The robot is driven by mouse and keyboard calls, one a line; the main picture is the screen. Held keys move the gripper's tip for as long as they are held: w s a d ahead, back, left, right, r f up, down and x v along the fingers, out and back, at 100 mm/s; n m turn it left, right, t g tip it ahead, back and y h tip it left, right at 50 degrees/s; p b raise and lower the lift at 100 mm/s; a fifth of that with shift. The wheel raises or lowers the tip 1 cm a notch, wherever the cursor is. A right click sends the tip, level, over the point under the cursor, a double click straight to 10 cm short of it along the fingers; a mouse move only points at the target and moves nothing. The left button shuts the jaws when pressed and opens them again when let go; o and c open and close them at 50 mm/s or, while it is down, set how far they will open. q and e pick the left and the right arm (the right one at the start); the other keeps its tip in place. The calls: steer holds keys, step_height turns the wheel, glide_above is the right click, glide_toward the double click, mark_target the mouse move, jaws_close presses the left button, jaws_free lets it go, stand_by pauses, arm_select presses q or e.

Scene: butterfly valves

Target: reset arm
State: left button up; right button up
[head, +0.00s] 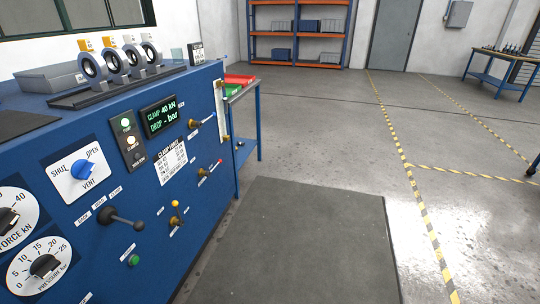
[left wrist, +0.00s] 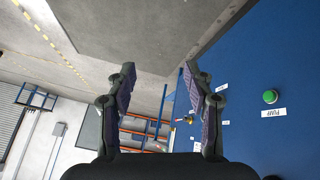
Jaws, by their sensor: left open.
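My left gripper (left wrist: 160,70) shows in the left wrist view with its two dark fingers apart and nothing between them. The blue control panel (left wrist: 265,45) is on the right of that view, with a green button (left wrist: 270,96) beside a PUMP label. A small lever on the panel (left wrist: 188,119) shows beside the right finger, partly hidden. Neither of my arms shows in the head view. There the blue bench (head: 100,258) fills the left side, with a blue selector knob (head: 82,169), a black-handled lever (head: 124,218) and a display (head: 161,115) reading CLAMP 40 kN, DROP - bar.
Several ring-shaped valves (head: 116,62) stand in a row on the bench top. A side table with a green and a red tray (head: 239,79) stands behind the bench. A grey mat (head: 300,245) and open floor lie right of it. Blue shelving (head: 298,32) stands at the back.

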arm_select(q)
steer(key=s+a+m+g+y, duration=0.1)
steer(key=s+a+g+y, duration=0.1)
steer(key=s+a+y, duration=0.1)
step_height(320, 180, down, 24)
steer(key=s+a+g, duration=0.2)
steer(key=s+a, duration=0.1)
steer(key=s+f+g, duration=0.1)
steer(key=s+f, duration=1.2)
steer(key=f, duration=0.2)
steer(key=s+r+p, duration=0.3)
steer(key=r+p, duration=0.4)
steer(key=p, duration=0.1)
steer(key=s+a+r+p, duration=0.1)
steer(key=s+r+p, duration=0.2)
steer(key=r+p, duration=0.4)
steer(key=shift+p, duration=0.95)
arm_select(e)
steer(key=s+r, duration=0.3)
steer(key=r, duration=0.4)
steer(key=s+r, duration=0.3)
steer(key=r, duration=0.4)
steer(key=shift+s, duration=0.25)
